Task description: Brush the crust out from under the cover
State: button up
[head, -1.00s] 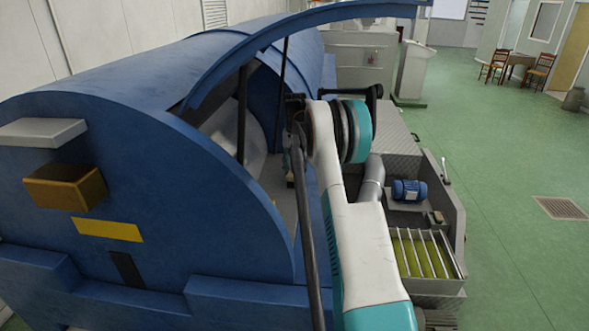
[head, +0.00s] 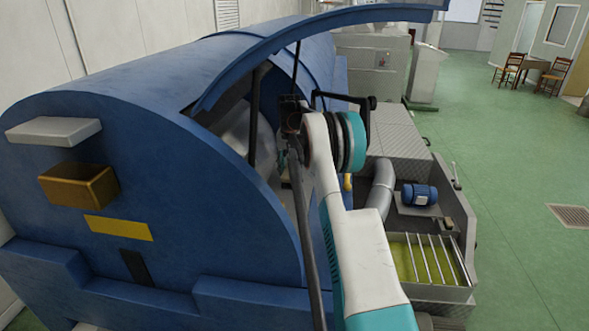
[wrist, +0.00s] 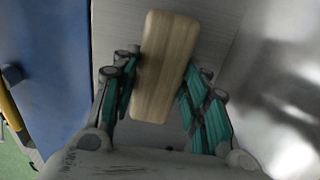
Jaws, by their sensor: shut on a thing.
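The blue cover (head: 330,18) is raised over the open side of a long blue machine, held up on dark struts. A pale steel drum shows inside in the head view, and its shiny wall (wrist: 285,95) is at the right in the wrist view. My gripper (wrist: 163,70) is shut on a pale wooden block (wrist: 166,50), which looks like the back of the brush. The block is slightly tilted, over a grey surface (wrist: 115,30). Bristles are hidden beneath it. In the head view my arm reaches to the opening and hides most of the gripper. I cannot make out any crust.
A dark strut (head: 303,225) stands close beside my arm. A blue panel (wrist: 45,75) is left of the gripper in the wrist view. A blue motor (head: 420,194) and a barred tray (head: 440,293) are right of the arm.

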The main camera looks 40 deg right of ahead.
jog(key=shift+w+a, duration=0.8)
jog(key=shift+w, duration=0.2)
jog(key=shift+w+d+p, duration=0.5)
jog(key=shift+w+d, duration=0.1)
jog(key=shift+d, duration=0.2)
jog(key=shift+s+d+f+b, duration=0.1)
jog(key=shift+s+d+b, duration=0.35)
jog(key=shift+s+d, duration=1.05)
jog(key=shift+s+d+b, duration=0.45)
jog(key=shift+s+d, duration=0.75)
jog(key=shift+s, duration=0.45)
jog(key=shift+w+d+r+p, duration=0.1)
jog(key=shift+r+p, duration=0.25)
jog(key=shift+r, duration=0.3)
jog(key=shift+r+p, duration=1.15)
jog(key=shift+r, duration=1.2)
jog(key=shift+r, duration=0.1)
